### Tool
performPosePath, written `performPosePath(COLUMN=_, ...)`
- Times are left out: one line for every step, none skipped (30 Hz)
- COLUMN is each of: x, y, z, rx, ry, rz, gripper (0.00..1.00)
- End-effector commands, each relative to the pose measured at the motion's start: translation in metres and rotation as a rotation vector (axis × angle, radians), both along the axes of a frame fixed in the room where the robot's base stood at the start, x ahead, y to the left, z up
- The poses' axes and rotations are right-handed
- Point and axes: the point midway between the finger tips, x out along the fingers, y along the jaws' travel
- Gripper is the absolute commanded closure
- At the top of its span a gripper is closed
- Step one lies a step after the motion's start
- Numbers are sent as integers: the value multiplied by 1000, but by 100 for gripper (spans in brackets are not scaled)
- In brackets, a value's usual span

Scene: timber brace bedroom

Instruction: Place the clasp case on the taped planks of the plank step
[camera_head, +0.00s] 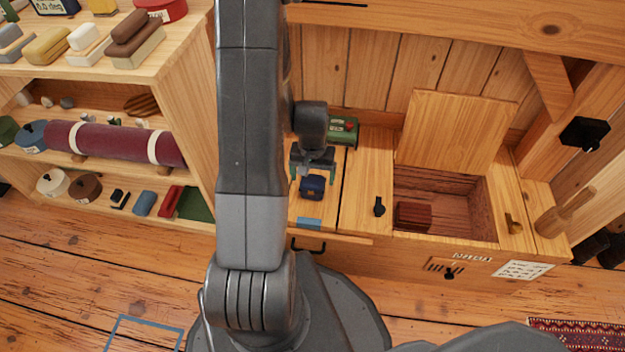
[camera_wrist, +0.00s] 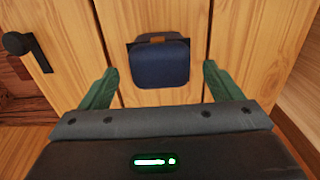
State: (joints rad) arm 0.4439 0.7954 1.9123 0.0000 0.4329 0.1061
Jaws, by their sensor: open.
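The clasp case is a small dark blue case (camera_head: 312,187) with a brown clasp, more clearly seen in the wrist view (camera_wrist: 160,64). It appears to rest on the pale planks of the plank step (camera_head: 362,190), behind a blue tape strip (camera_head: 309,223) near the front edge. My gripper (camera_head: 312,174) is above and around it. In the wrist view my gripper (camera_wrist: 159,72) is open, with a green finger on each side of the case and visible gaps between. Nothing is held.
A black latch (camera_head: 379,207) sits on the planks. A full shelf (camera_head: 185,85) stands at left.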

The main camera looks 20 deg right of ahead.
Motion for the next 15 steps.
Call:
performPosePath(x=1, y=0, z=18, rx=-2, ry=-3, rz=0, gripper=15)
performPosePath(x=1, y=0, z=24, rx=-2, ry=-3, rz=0, gripper=15)
performPosePath(x=1, y=0, z=32, rx=-2, ry=-3, rz=0, gripper=15)
performPosePath(x=1, y=0, z=38, rx=-2, ry=-3, rz=0, gripper=15)
performPosePath(x=0, y=0, z=43, rx=-2, ry=-3, rz=0, gripper=15)
performPosePath(x=0, y=0, z=50, rx=-2, ry=-3, rz=0, gripper=15)
performPosePath(x=0, y=0, z=54, rx=-1, ry=-2, rz=0, gripper=15)
performPosePath(x=0, y=0, z=57, rx=-1, ry=-1, rz=0, gripper=15)
performPosePath(x=0, y=0, z=62, rx=-1, ry=-2, rz=0, gripper=15)
performPosePath(x=0, y=0, z=64, rx=-1, ry=-2, rz=0, gripper=15)
performPosePath(x=0, y=0, z=66, rx=-1, ry=-1, rz=0, gripper=15)
performPosePath(x=0, y=0, z=68, rx=0, ry=0, rz=0, gripper=15)
performPosePath(x=0, y=0, z=69, rx=1, ry=1, rz=0, gripper=15)
performPosePath(x=0, y=0, z=70, rx=1, ry=1, rz=0, gripper=15)
performPosePath(x=0, y=0, z=70, rx=1, ry=1, rz=0, gripper=15)
